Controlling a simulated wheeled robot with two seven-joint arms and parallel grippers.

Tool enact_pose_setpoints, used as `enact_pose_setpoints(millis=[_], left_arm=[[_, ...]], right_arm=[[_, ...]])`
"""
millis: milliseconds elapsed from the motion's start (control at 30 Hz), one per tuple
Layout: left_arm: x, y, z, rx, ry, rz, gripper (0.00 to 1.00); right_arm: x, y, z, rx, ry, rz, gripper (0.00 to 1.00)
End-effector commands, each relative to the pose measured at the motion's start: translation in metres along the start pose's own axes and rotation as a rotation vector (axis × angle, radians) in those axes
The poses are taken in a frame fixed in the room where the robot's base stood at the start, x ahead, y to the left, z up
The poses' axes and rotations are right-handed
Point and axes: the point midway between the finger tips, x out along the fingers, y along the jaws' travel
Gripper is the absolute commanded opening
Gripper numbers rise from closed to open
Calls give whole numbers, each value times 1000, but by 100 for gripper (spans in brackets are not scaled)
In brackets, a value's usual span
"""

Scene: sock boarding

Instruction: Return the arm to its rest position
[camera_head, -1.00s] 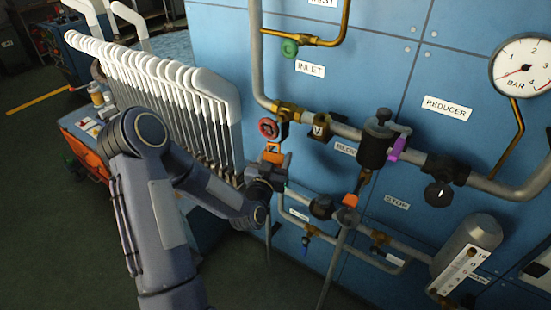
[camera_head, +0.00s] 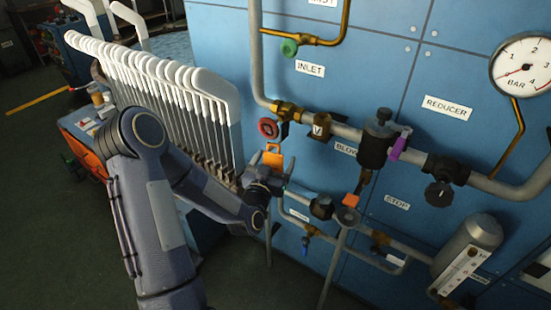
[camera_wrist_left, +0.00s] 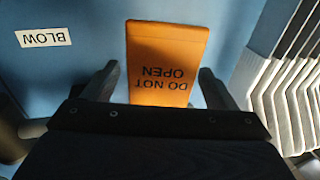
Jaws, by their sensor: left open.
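My left arm comes in from the lower left, and its gripper (camera_head: 274,181) is at the blue panel, just below the orange tag (camera_head: 273,159). The tag is close under the red handwheel (camera_head: 268,128). In the left wrist view, the two fingers (camera_wrist_left: 158,82) are spread apart, one on each side of the orange tag (camera_wrist_left: 165,50), with gaps between. The tag reads "DO NOT OPEN" upside down in that view. The fingers are not closed on it. The tag's lower end is hidden by the gripper body. My right gripper is not in view.
Pipes with valves run along the blue panel (camera_head: 225,30), with a gauge (camera_head: 524,66) at upper right. A row of white boarding forms (camera_head: 165,75) stands left of the gripper, close to the arm. The dark floor (camera_head: 40,230) at lower left is open.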

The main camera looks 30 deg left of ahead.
Motion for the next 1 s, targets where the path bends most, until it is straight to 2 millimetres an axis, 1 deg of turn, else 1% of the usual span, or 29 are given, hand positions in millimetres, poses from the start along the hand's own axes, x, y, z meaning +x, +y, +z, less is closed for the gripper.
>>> enact_pose_setpoints(millis=[33, 100, 300, 433, 567, 667, 767, 867, 967, 1000], left_arm=[[-9, 0, 2, 1, -1, 0, 79], [-22, 0, 2, 1, -1, 0, 79], [-53, 0, 2, 2, 0, 0, 79], [-62, 0, 0, 1, 1, -1, 79], [-64, 0, 0, 1, 1, -1, 79], [-63, 2, -4, 4, -9, 11, 79], [-62, 9, -16, 18, -63, 52, 79], [-64, 20, -35, 34, -168, 113, 79], [-75, 29, -55, 38, -311, 164, 79], [-83, 32, -63, 33, -371, 177, 79]], right_arm=[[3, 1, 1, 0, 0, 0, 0], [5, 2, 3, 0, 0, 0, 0], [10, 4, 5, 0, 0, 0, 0], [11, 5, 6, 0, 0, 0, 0], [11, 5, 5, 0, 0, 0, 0], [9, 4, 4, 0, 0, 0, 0], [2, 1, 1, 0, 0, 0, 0], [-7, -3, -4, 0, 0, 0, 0], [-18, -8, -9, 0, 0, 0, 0], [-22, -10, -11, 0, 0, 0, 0]])
